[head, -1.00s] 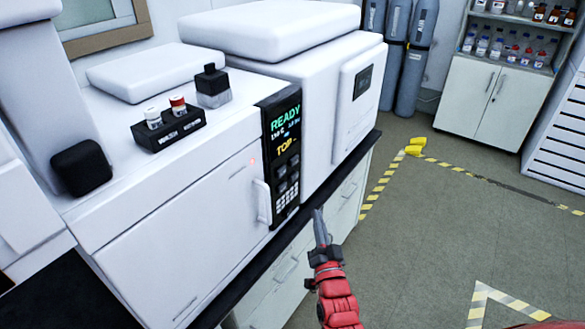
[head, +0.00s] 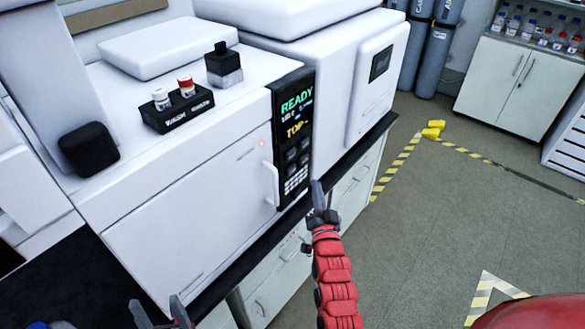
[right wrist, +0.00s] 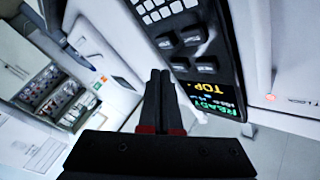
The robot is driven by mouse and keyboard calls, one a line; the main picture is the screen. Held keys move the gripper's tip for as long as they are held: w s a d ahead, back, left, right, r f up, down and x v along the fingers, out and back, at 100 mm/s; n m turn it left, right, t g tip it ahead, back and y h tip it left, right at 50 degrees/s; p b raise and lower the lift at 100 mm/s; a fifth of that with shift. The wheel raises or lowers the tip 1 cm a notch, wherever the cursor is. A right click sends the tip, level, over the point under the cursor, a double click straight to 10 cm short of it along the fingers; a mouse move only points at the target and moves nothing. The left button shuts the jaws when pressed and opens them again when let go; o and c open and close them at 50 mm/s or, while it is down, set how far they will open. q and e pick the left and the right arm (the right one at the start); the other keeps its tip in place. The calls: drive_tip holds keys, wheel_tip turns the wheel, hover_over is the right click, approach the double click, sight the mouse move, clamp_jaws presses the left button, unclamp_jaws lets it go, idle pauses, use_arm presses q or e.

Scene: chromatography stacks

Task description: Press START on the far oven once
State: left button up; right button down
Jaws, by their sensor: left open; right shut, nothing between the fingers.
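A white oven (head: 190,210) stands on the bench with a dark control panel (head: 292,130) at its right end. The panel reads READY in green and TOP in yellow, above dark buttons and a pale keypad (head: 296,180). My right gripper (head: 317,190) is shut and empty, just right of the panel's lower end in the head view. In the right wrist view its fingers (right wrist: 160,80) show beside the upside-down panel (right wrist: 195,60); button labels are too small to read. I cannot tell contact. My left gripper (head: 160,312) is open at the bottom edge, below the oven's front.
A door handle (head: 269,183) sticks out left of the panel. A second white unit (head: 340,75) with a small dark screen stands to the right. A black rack with two vials (head: 177,108) is on top. Open floor (head: 430,230) lies to the right.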

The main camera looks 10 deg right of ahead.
sight(296, 168)
drive_tip(key=shift+w+a, duration=0.8)
drive_tip(key=shift+w, duration=0.25)
drive_tip(key=shift+w+a, duration=0.8)
drive_tip(key=shift+w, duration=0.2)
idle(0.5)
drive_tip(key=shift+w+a, duration=0.25)
drive_tip(key=shift+w, duration=0.05)
drive_tip(key=shift+w+a+b, duration=0.25)
drive_tip(key=shift+w+b, duration=0.1)
idle(0.9)
drive_tip(key=shift+s+d+b, duration=0.3)
drive_tip(key=shift+s+d, duration=0.2)
drive_tip(key=shift+s, duration=0.2)
